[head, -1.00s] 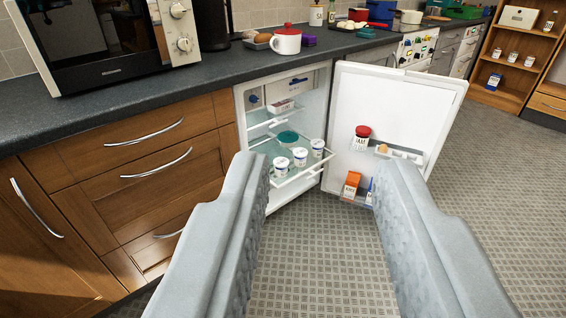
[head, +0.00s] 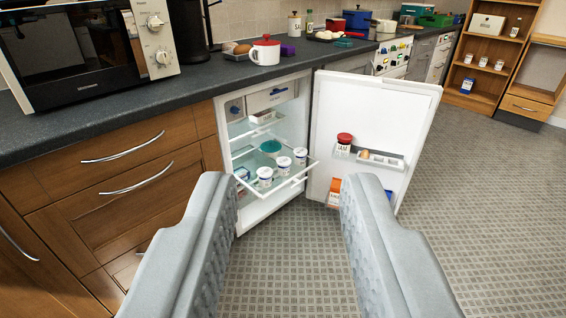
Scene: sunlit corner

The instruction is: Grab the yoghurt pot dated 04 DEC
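Three white yoghurt pots with blue marks stand in a row on the pulled-out glass shelf (head: 290,184) of the open fridge (head: 226,108). They are the left pot (head: 264,177), the middle pot (head: 284,166) and the right pot (head: 300,156). Their dates are too small to read from here. My gripper (head: 281,180) is open and empty, its two grey fingers spread wide in the foreground. The fridge stands ahead beyond the fingers, and the pots show between them, well out of reach of the fingertips.
A teal round dish (head: 270,146) sits behind the pots. The fridge door (head: 372,118) stands open to the right, with a jam jar (head: 344,142) and an orange carton (head: 335,187) in its racks. Wooden drawers (head: 130,195) flank the left. The floor (head: 480,230) is clear.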

